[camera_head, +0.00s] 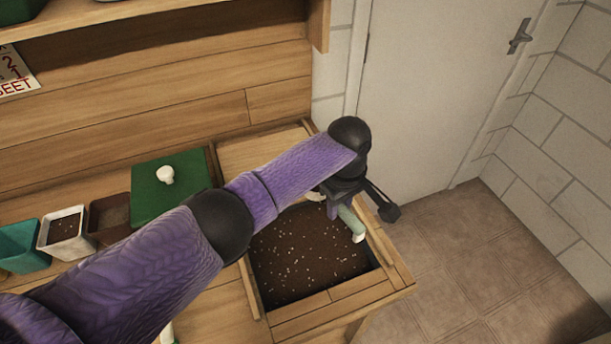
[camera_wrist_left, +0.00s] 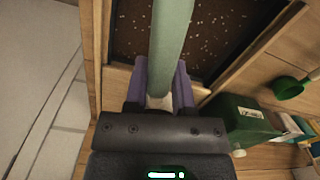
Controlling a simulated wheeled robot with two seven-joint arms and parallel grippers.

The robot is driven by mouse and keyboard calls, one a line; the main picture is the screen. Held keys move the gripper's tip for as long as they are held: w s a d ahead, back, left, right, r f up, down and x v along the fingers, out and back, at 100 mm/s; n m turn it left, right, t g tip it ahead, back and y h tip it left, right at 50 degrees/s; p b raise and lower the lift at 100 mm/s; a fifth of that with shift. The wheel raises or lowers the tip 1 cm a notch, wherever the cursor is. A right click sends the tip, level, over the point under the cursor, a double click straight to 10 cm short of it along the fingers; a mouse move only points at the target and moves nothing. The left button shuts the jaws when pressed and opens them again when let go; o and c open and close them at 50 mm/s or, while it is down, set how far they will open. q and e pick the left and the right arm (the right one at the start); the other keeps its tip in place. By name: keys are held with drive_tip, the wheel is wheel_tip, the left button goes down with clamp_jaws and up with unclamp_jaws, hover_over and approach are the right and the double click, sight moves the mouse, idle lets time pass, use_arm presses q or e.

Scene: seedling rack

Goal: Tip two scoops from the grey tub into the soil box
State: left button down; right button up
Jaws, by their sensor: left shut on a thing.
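The soil box (camera_head: 345,292) is a wooden-rimmed bin sunk in the bench, filled with dark soil with pale specks. It also shows at the top of the left wrist view (camera_wrist_left: 284,27). My left gripper (camera_head: 345,197) is over the box's far right part, shut on a pale green handle (camera_head: 351,222) with a whitish end. In the left wrist view the handle (camera_wrist_left: 172,40) runs up out of the frame from between the fingers; I cannot see a scoop bowl. I cannot pick out the grey tub for sure. My right gripper is not in view.
A green lidded box (camera_head: 150,192) with a white knob, a brown pot (camera_head: 108,214), a pale pot of soil (camera_head: 51,236) and a teal pot (camera_head: 20,252) stand left. Open floor (camera_head: 470,260) lies right.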

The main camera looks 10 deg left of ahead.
use_arm(q)
drive_tip(key=s+d+f+n+b, duration=0.2)
drive_tip(key=s+d+f+b, duration=0.15)
drive_tip(key=f, duration=0.55)
drive_tip(key=r+n+t+h+b, duration=0.1)
drive_tip(key=t+h, duration=0.2)
drive_tip(key=t, duration=0.1)
drive_tip(key=s+a+r+n+t+h+b, duration=0.1)
drive_tip(key=r+t+h, duration=0.1)
drive_tip(key=t+h, duration=0.1)
drive_tip(key=a+r+n+t+h, duration=0.1)
drive_tip(key=t+h, duration=0.2)
drive_tip(key=t, duration=0.2)
drive_tip(key=shift+s+a+r+b, duration=0.25)
drive_tip(key=shift+b, duration=0.15)
